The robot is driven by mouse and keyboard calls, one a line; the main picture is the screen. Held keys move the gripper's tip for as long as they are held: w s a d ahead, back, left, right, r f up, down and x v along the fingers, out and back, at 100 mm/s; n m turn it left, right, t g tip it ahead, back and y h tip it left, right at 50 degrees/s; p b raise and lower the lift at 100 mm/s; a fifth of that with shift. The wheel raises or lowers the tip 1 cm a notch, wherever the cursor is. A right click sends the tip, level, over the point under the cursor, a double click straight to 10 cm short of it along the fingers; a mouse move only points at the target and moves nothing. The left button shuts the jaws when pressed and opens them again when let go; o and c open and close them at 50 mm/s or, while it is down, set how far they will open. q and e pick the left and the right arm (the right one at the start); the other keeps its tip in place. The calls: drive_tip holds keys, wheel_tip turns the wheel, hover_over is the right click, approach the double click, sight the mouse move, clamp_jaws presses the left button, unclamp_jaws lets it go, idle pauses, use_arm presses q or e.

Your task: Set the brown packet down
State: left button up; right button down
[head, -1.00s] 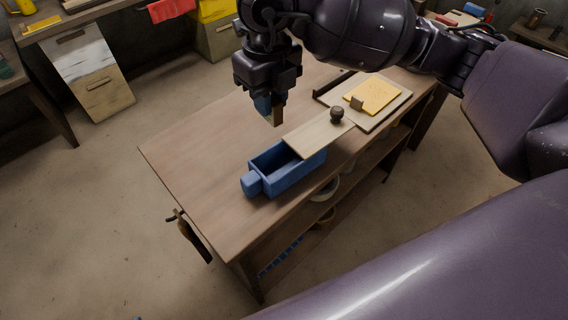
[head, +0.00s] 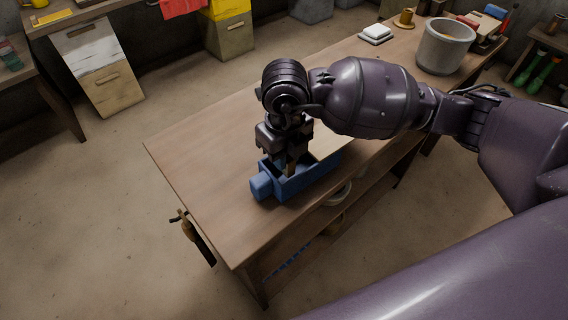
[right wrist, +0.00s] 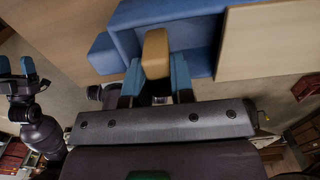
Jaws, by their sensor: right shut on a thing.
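The brown packet (right wrist: 155,52), a small tan-brown block, is between the blue fingertips of my right gripper (right wrist: 154,78), which is shut on it. In the head view, the right gripper (head: 288,163) points down at the open part of the blue box (head: 301,186), with a bit of the packet (head: 291,170) showing. The blue box also shows in the right wrist view (right wrist: 165,12), behind the packet. Whether the packet touches the box floor I cannot tell. My left gripper (right wrist: 16,70) shows at the left of the right wrist view, open and empty.
A pale wooden board (head: 326,139) lies over the box's far end, partly hidden by my arm. The workbench (head: 200,150) is clear left of the box. A grey bucket (head: 444,48) and white stacked pieces (head: 376,34) stand at the bench's far end.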

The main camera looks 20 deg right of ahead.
wheel_tip(320, 180, down, 3)
drive_tip(key=shift+f+b, duration=0.2)
drive_tip(key=shift+b, duration=0.1)
drive_tip(key=shift+f, duration=0.25)
drive_tip(key=shift+r, duration=0.1)
drive_tip(key=c, duration=1.3)
unclamp_jaws()
drive_tip(key=shift+o, duration=0.2)
